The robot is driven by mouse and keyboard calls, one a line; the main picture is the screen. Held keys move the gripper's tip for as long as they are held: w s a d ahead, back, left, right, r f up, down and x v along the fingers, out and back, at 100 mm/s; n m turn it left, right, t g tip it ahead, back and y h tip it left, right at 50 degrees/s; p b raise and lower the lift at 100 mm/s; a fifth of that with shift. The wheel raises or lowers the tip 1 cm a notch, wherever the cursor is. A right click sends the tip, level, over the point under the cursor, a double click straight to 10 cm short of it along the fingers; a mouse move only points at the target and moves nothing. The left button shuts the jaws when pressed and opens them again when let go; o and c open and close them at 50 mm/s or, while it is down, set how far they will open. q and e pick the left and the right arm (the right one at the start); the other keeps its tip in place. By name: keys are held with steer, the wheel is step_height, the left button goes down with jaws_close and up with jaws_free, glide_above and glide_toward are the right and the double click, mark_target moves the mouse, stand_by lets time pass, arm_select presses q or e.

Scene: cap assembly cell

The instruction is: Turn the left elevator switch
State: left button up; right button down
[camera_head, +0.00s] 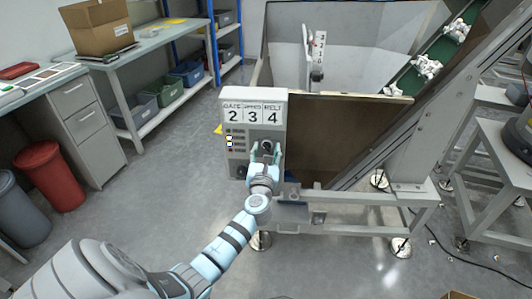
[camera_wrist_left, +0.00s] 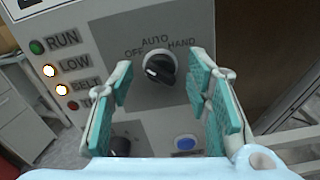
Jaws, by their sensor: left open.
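The switch is a black rotary knob (camera_wrist_left: 159,67) on a grey control panel (camera_head: 233,104), marked OFF, AUTO and HAND in the left wrist view. A white mark shows on the knob's left side; its exact setting is hard to tell. In the head view the knob (camera_head: 266,146) sits just beyond my left gripper (camera_head: 264,153). In the left wrist view my left gripper (camera_wrist_left: 163,92) is open, its teal-padded fingers spread to either side of the knob with nothing between them. Whether a finger touches the panel cannot be told. My right gripper is not in view.
A second black knob (camera_wrist_left: 120,147) and a blue button (camera_wrist_left: 185,141) are lower on the panel. The LOW (camera_wrist_left: 49,71) and BELT (camera_wrist_left: 62,90) lamps glow. A metal hopper (camera_head: 350,125) and green conveyor (camera_head: 432,62) stand right. A workbench (camera_head: 150,48) stands left; floor between is clear.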

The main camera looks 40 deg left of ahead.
arm_select(q)
steer(key=shift+c, duration=0.4)
jaws_close()
steer(key=m+p, duration=0.2)
steer(key=m, duration=0.1)
steer(key=shift+r+p, duration=0.1)
steer(key=shift+p, duration=0.25)
steer(key=m+p, duration=0.3)
steer(key=m, duration=0.2)
steer(key=shift+m, duration=0.4)
steer(key=m+p, duration=0.2)
steer(key=m, duration=0.3)
steer(key=shift+p, duration=0.35)
steer(key=shift+m+p, duration=0.65)
steer(key=shift+m, duration=1.45)
